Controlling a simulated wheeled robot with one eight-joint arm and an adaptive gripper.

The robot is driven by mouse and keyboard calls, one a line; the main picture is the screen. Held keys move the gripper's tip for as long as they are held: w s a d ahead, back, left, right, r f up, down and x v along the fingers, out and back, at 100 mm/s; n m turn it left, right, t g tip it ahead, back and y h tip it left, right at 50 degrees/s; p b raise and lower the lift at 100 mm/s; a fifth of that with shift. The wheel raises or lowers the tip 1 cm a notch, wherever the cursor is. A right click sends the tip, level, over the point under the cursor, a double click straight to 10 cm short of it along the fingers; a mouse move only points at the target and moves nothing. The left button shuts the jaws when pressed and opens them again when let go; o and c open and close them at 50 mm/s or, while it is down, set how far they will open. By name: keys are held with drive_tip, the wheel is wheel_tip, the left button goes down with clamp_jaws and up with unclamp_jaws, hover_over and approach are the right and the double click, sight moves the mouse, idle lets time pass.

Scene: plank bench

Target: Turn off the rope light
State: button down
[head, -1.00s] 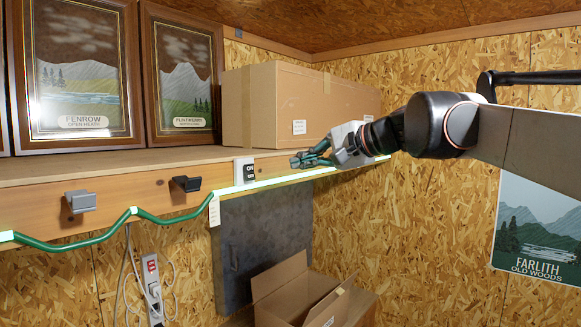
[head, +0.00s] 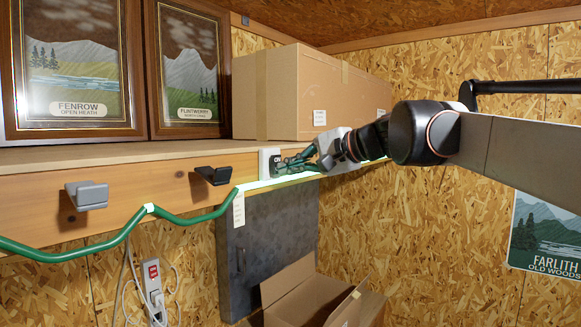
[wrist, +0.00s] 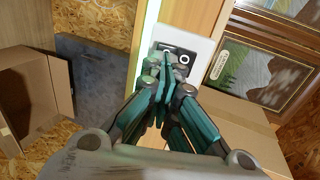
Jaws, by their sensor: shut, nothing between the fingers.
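The rope light (head: 110,243) is a green cord hung in waves along the wooden shelf front. Its straight stretch (head: 262,184) under the shelf edge glows white-green. A white switch plate (head: 264,160) with a black face marked "ON" sits on the shelf front, just above the glowing stretch. In the wrist view the plate (wrist: 203,47) shows a dark rocker and an "O" mark. My gripper (head: 282,166) is shut and empty, its green fingers right in front of the switch. The fingertips (wrist: 160,68) cover part of the switch; I cannot tell whether they touch it.
A large cardboard box (head: 300,95) and framed pictures (head: 75,70) stand on the shelf above. A grey hook (head: 87,195) and a black hook (head: 213,175) jut from the shelf front. Below are a power strip (head: 152,275), a grey panel (head: 265,240) and an open carton (head: 300,285).

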drive_tip(key=shift+w+a+f, duration=0.15)
idle(0.4)
drive_tip(key=shift+r+p, duration=0.45)
drive_tip(key=shift+r, duration=0.35)
